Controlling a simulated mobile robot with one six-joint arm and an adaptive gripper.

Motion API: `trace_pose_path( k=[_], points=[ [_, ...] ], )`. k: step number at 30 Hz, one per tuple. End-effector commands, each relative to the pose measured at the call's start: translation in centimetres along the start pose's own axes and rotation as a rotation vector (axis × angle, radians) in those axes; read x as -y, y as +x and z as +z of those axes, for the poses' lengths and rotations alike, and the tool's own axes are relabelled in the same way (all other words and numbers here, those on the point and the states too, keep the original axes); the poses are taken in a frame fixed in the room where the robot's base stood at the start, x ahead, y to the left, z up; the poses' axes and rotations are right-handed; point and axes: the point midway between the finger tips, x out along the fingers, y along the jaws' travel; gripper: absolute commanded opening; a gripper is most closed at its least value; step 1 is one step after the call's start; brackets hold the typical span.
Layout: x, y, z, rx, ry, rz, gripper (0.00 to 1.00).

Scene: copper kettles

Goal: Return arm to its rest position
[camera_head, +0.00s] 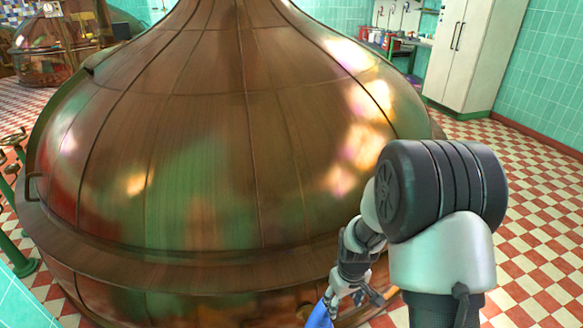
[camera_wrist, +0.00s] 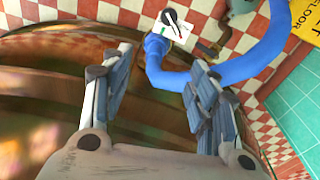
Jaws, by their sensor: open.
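My gripper (camera_head: 358,291) is low in front of the large copper kettle (camera_head: 200,120), near its lower rim at the right in the head view. In the wrist view my gripper (camera_wrist: 155,85) has its two fingers spread wide apart. Nothing sits between them. Past the fingertips is a blue curved hose or pipe (camera_wrist: 240,68), apparently apart from the fingers. A bit of blue (camera_head: 320,316) also shows just below my gripper in the head view. My arm covers part of the kettle's right side.
A white cabinet (camera_head: 470,50) stands at the back right. Red and white checkered floor (camera_head: 540,210) is clear at the right. In the wrist view, a white plate with a black lever (camera_wrist: 174,27) and a yellow floor sign (camera_wrist: 306,20) lie beyond the hose. Green pipework (camera_head: 14,250) stands at the left.

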Motion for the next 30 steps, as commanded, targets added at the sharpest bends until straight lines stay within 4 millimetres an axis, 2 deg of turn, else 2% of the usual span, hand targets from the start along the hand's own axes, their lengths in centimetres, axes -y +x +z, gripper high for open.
trace_pose_path(
  k=[1,6,11,15,18,24,30],
  points=[
    [-0.1,-2.7,-0.1,-0.022,0.018,0.010,0.54],
    [0.4,-10.3,1.0,-0.070,0.086,0.028,0.54],
    [1.4,-16.6,3.1,-0.117,0.149,0.042,0.54],
    [2.5,-21.3,5.8,-0.158,0.204,0.052,0.54],
    [3.5,-24.1,7.9,-0.190,0.244,0.059,0.54],
    [5.6,-28.2,12.8,-0.250,0.321,0.067,0.54],
    [7.4,-30.1,16.9,-0.299,0.384,0.070,0.54]
  ],
)
